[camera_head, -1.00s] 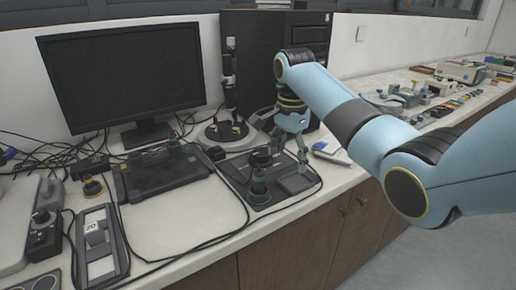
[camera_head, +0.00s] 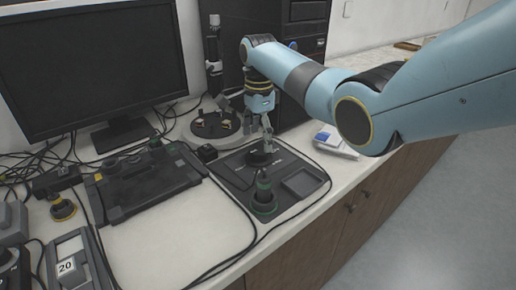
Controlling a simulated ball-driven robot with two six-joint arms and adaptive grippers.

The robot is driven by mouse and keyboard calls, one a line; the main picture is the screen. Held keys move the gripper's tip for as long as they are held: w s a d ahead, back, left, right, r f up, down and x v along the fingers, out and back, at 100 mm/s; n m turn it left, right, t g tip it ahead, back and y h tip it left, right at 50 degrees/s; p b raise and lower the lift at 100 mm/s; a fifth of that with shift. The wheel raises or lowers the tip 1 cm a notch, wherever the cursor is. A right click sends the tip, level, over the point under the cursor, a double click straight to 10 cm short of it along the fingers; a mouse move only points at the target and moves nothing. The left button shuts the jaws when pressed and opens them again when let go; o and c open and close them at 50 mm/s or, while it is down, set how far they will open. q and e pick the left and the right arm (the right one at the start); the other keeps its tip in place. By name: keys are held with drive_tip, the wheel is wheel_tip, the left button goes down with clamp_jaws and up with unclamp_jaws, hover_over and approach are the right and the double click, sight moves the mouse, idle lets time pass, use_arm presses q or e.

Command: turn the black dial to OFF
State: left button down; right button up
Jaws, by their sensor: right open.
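A round black dial (camera_head: 260,158) sits on the dark flat panel (camera_head: 290,208) right of centre on the bench. Its markings are too small to read. My right gripper (camera_head: 257,133) is just above and behind the dial, pointing down, with its fingers apart and nothing seen between them. I cannot tell whether a fingertip touches the dial. My left gripper is not in view.
A black upright knob with a green ring (camera_head: 263,196) stands in front of the dial. A round dark base (camera_head: 212,125) is behind left, and a white-and-blue box (camera_head: 335,142) lies right. A black keyboard-like device (camera_head: 145,183) and a monitor (camera_head: 90,60) are left.

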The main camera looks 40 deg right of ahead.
sight(259, 149)
wheel_tip(259, 149, down, 4)
drive_tip(key=shift+r+b, duration=0.1)
drive_tip(key=shift+b, duration=0.2)
drive_tip(key=shift+f, duration=0.2)
drive_tip(key=c, duration=1.2)
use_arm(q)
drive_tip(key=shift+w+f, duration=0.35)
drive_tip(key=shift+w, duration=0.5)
